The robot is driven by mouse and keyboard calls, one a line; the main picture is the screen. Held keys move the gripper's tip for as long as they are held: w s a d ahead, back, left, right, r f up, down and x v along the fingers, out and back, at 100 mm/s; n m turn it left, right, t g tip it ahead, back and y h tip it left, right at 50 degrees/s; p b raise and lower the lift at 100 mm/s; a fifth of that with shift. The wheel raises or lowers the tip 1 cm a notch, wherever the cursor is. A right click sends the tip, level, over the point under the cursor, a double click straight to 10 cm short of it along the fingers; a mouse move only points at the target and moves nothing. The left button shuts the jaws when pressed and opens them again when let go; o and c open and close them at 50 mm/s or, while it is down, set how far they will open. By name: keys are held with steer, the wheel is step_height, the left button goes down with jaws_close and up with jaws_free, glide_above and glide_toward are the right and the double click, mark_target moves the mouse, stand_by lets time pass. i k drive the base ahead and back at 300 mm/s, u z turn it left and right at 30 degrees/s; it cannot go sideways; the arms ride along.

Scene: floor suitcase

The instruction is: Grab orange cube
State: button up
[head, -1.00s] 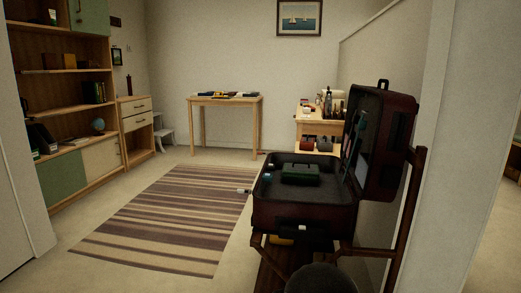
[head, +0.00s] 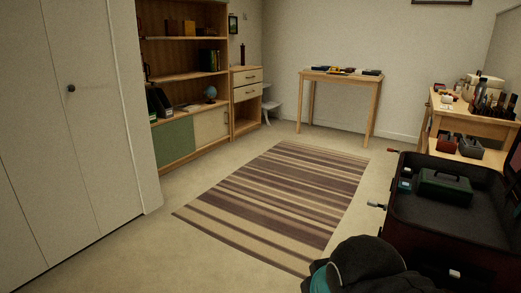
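I cannot make out a clear orange cube in the head view. An orange-brown block (head: 189,27) stands on the upper shelf of the bookcase, but I cannot tell whether it is a cube. Small yellow and dark items (head: 342,71) lie on the far wooden table (head: 368,83), too small to tell apart. The open suitcase (head: 432,243) is at the right, with a green box (head: 445,187) and a small teal item (head: 405,185) inside. A dark rounded part of my arm shows at the bottom. My gripper is not in view.
A striped rug (head: 280,200) lies on open floor in the middle. The bookcase (head: 178,147) and a drawer cabinet (head: 246,97) stand at the back left. White closet doors (head: 75,150) are at the left. A cluttered desk (head: 455,118) stands behind the suitcase.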

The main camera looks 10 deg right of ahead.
mark_target(448, 144)
steer(key=z, duration=0.05)
steer(key=i, duration=2.45)
steer(key=z, duration=1.15)
steer(key=i, duration=1.6)
steer(key=z, duration=1.1)
